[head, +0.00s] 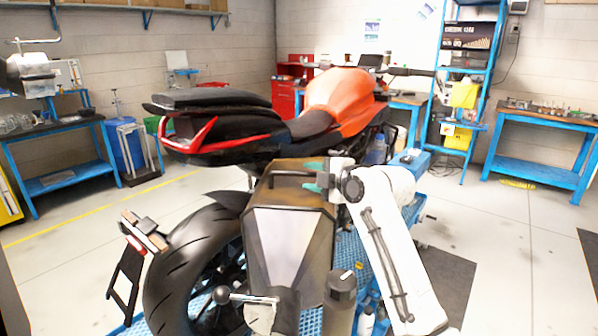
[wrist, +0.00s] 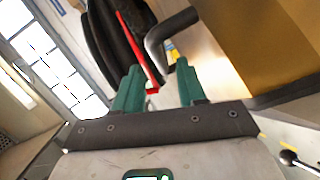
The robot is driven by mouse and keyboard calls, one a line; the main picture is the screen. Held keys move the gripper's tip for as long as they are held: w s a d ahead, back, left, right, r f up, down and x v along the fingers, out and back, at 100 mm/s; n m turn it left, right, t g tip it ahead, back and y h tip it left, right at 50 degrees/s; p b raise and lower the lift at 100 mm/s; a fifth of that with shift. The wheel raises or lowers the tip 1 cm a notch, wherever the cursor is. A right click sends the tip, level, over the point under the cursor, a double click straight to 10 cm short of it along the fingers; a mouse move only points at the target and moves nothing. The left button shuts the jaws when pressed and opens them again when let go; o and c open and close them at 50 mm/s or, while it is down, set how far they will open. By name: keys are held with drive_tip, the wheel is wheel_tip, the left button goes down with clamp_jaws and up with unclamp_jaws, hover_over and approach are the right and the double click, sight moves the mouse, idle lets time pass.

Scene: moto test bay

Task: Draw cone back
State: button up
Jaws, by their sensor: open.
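A tapered dark housing with a silver face (head: 290,240) stands beside the rear wheel; it may be the cone, as no plain cone shape shows. A dark handle bar (head: 290,178) runs across its top. My gripper (head: 312,176) is open at the bar's right end. In the wrist view the two green fingers (wrist: 158,68) stand apart, and the bent end of the bar (wrist: 166,40) shows beyond and between their tips. I cannot tell whether they touch it. The housing's brownish side (wrist: 250,45) fills the upper right.
The orange and black motorcycle body (head: 335,100) is behind the housing. The rear tyre (head: 185,262) is on its left. A dark bottle-like canister (head: 340,290) and a ball-ended lever (head: 222,295) stand in front. Floor to the right is mostly clear.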

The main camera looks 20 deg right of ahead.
sight(302, 175)
drive_tip(key=shift+p+x, duration=0.45)
drive_tip(key=shift+x, duration=2.2)
clamp_jaws()
